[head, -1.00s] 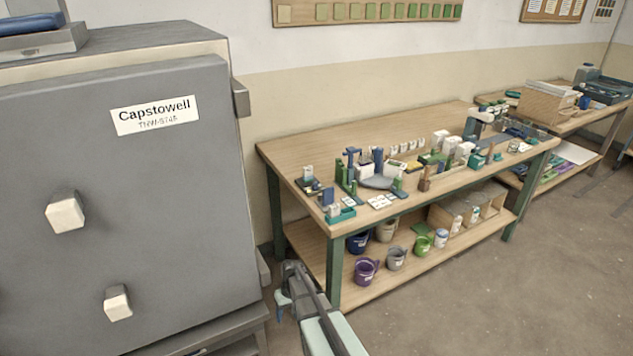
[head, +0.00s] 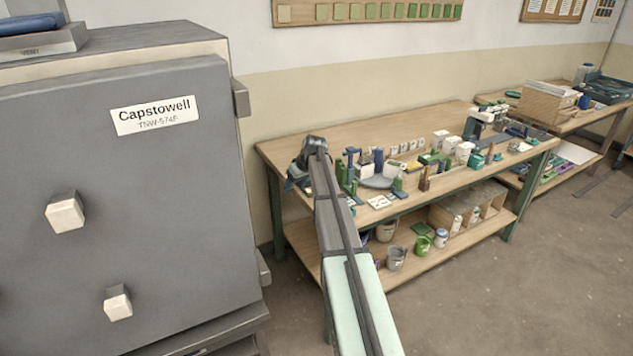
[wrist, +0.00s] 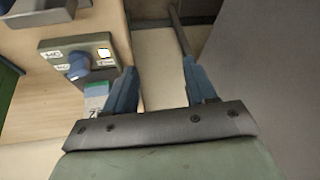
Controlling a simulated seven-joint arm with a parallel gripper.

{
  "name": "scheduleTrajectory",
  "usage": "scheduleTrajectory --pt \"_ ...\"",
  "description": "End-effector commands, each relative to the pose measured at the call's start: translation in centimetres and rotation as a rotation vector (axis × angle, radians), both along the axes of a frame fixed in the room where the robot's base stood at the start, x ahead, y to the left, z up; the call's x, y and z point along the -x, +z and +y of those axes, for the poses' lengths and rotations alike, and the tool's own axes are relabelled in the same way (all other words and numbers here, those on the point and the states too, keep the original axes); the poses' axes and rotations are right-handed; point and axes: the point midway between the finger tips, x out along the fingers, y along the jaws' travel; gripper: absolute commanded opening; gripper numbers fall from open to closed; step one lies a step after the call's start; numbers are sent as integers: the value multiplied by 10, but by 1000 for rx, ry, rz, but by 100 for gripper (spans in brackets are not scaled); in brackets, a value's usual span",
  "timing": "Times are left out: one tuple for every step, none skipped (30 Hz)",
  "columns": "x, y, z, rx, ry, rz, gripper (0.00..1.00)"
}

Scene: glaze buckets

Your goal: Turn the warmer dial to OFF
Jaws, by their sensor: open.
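In the wrist view the warmer's control box (wrist: 108,45), grey-green with small white labels on top, lies at the upper left on a wooden surface. Its blue dial (wrist: 78,66) stands between labels that are too blurred to read surely, and I cannot tell which one it points at. My gripper (wrist: 160,67) is open and empty, with its blue fingers to the right of the dial and apart from it. In the head view my gripper (head: 292,178) is over the left end of the workbench (head: 290,146), and my arm hides the dial's area.
A large grey kiln-like cabinet (head: 150,230) labelled Capstowell stands at the left. Bench items such as green stands (head: 346,175) and white label cards (head: 380,201) crowd right of my gripper. Buckets (head: 397,257) stand on the lower shelf. The floor at right is clear.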

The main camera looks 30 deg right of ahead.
Motion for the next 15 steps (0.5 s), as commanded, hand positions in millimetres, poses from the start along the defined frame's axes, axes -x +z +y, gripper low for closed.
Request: scheduleTrajectory --pt "-8 25 -14 11 13 -22 55" --pt "-9 38 -22 19 25 -32 55" --pt "-10 54 -32 31 44 -43 55" --pt "-9 65 -41 40 62 -48 55" --pt "-6 75 -51 50 80 -50 55" --pt "-1 88 -64 65 112 -47 55" --pt "5 95 -74 76 137 -40 55" --pt "11 99 -83 84 161 -32 55" --pt "19 104 -92 93 189 -21 55" --pt "24 106 -98 98 209 -13 55" --pt "28 108 -102 102 225 -7 55" --pt "33 110 -107 106 243 1 55" --pt "35 110 -110 108 254 5 55" --pt "38 111 -113 110 261 9 55" --pt "40 111 -114 111 270 13 55"
